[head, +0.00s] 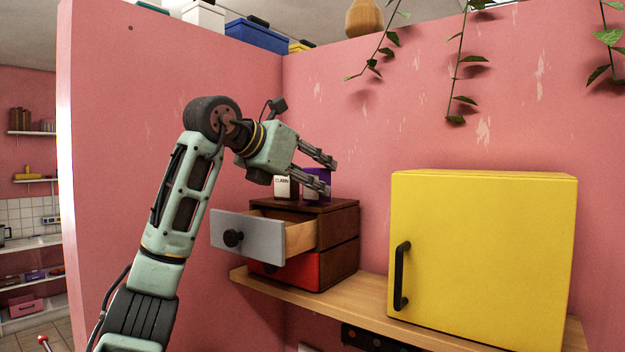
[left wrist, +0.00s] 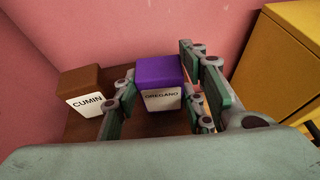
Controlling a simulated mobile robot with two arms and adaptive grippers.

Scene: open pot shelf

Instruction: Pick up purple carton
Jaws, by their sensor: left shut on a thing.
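The purple carton (left wrist: 160,72), with a white label reading OREGANO, stands upright on top of the small drawer unit (head: 342,210). In the head view the purple carton (head: 317,178) is partly hidden behind the fingers. My left gripper (head: 318,172) is shut on it, with one finger on each side, as the left wrist view shows at the gripper (left wrist: 163,100). My right gripper is not in view.
A brown carton labelled CUMIN (left wrist: 85,92) stands just left of the purple one. The unit's grey upper drawer (head: 248,236) is pulled open; the red lower drawer (head: 290,274) is closed. A yellow cabinet (head: 485,255) stands right on the wooden shelf (head: 370,307). Pink walls close behind.

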